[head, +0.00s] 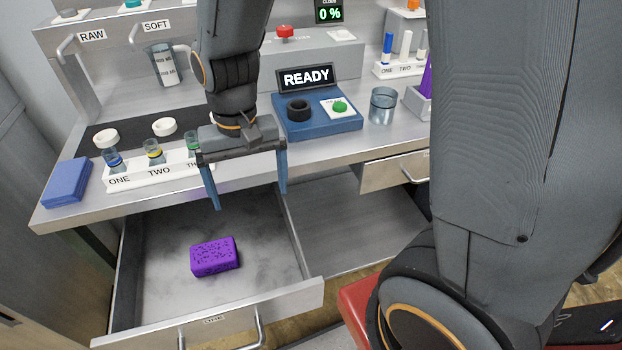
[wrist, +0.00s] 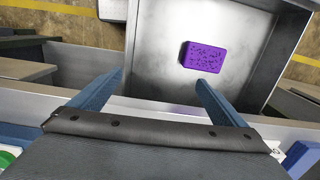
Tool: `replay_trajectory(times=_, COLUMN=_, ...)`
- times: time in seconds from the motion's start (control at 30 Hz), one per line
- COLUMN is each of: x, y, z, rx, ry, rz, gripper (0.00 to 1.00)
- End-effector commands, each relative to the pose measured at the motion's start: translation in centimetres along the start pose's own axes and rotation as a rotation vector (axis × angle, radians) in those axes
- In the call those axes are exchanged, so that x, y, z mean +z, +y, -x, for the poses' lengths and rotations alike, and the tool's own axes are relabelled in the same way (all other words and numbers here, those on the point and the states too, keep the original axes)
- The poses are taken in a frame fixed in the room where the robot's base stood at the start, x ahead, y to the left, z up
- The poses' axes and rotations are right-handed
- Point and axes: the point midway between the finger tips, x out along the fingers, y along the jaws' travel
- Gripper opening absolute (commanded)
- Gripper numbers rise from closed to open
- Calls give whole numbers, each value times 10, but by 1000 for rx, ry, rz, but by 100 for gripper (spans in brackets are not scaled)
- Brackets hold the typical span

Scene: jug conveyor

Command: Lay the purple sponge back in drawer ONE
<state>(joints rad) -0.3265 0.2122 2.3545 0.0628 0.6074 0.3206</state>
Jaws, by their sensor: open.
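The purple sponge (head: 214,257) lies flat on the floor of an open drawer (head: 262,311), near its middle. A small label on the drawer front is hard to read, so I cannot tell for sure that it says ONE. In the wrist view the sponge (wrist: 204,57) lies inside the drawer (wrist: 265,92), beyond my fingertips and touching nothing but the drawer floor. My gripper (head: 246,200) is open and empty above the back part of the drawer, with its two blue fingers pointing down. It also shows open in the wrist view (wrist: 160,80).
The counter edge (head: 330,150) runs just behind my gripper. On the counter stand a white rack (head: 160,168) with several small vials, a blue block (head: 67,182), a blue READY station (head: 320,122) and a clear cup (head: 382,105). A second drawer (head: 395,171) at right looks shut.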

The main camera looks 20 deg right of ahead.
Motion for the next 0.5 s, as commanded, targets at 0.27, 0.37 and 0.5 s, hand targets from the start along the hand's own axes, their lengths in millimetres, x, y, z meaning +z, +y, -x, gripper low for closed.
replay_trajectory(times=0.27, x=22, y=112, z=10, rx=13, ry=81, rz=32, gripper=96)
replay_trajectory(times=0.37, x=29, y=127, z=11, rx=19, ry=93, rz=45, gripper=96)
replay_trajectory(times=0.5, x=32, y=134, z=10, rx=22, ry=97, rz=53, gripper=96)
